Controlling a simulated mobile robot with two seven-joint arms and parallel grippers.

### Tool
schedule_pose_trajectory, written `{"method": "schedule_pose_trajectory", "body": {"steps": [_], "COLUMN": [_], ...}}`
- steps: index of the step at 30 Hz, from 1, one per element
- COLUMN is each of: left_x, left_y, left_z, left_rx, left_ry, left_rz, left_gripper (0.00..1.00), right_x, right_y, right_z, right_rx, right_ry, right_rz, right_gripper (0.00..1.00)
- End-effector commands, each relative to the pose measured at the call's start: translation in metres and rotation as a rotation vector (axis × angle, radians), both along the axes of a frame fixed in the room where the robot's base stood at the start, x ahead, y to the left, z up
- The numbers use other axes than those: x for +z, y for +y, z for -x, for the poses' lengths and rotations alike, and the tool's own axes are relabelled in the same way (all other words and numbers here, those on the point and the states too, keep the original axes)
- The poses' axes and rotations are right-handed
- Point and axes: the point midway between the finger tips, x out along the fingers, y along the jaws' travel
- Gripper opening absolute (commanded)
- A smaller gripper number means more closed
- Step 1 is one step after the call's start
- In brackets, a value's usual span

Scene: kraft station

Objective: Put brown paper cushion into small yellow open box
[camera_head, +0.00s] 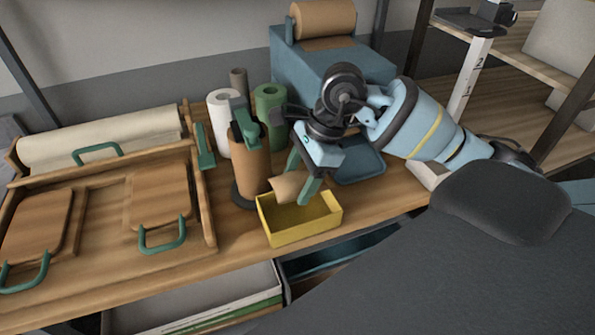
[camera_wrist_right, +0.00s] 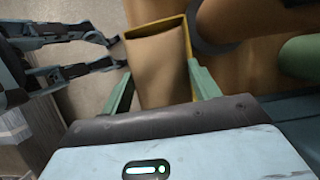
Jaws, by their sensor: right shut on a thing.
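The brown paper cushion (camera_head: 287,187) is held by my right gripper (camera_head: 304,181) just above the small yellow open box (camera_head: 315,229). The gripper points down, with its green fingers shut on the cushion. In the right wrist view the cushion (camera_wrist_right: 158,65) lies between the two green fingers (camera_wrist_right: 160,88), and part of the yellow box rim (camera_wrist_right: 157,25) shows around its far end. The cushion's lower end overlaps the box opening in the head view. I cannot tell whether it touches the box floor. My left gripper does not show in the head view.
A brown roll (camera_head: 252,165) stands close behind the box to the left, beside a white roll (camera_head: 224,125) and a green roll (camera_head: 270,110). A blue tray (camera_head: 362,166) lies behind right. A wooden tray (camera_head: 95,220) fills the left. The table's front edge is close to the box.

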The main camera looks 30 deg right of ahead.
Motion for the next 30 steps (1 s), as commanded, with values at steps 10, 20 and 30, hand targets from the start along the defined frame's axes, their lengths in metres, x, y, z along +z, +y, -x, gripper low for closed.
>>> {"method": "schedule_pose_trajectory", "body": {"steps": [10, 20, 30], "left_x": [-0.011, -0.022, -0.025], "left_y": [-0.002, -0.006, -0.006], "left_z": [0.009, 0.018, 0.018], "left_rx": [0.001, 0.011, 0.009], "left_ry": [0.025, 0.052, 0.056], "left_rz": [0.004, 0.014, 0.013], "left_gripper": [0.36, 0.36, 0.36], "right_x": [-0.021, -0.037, -0.043], "right_y": [0.000, 0.000, 0.000], "right_z": [0.000, 0.000, 0.000], "right_rx": [0.001, 0.000, 0.000], "right_ry": [0.004, 0.005, 0.001], "right_rz": [0.001, 0.001, 0.001], "right_gripper": [0.40, 0.40, 0.40]}}
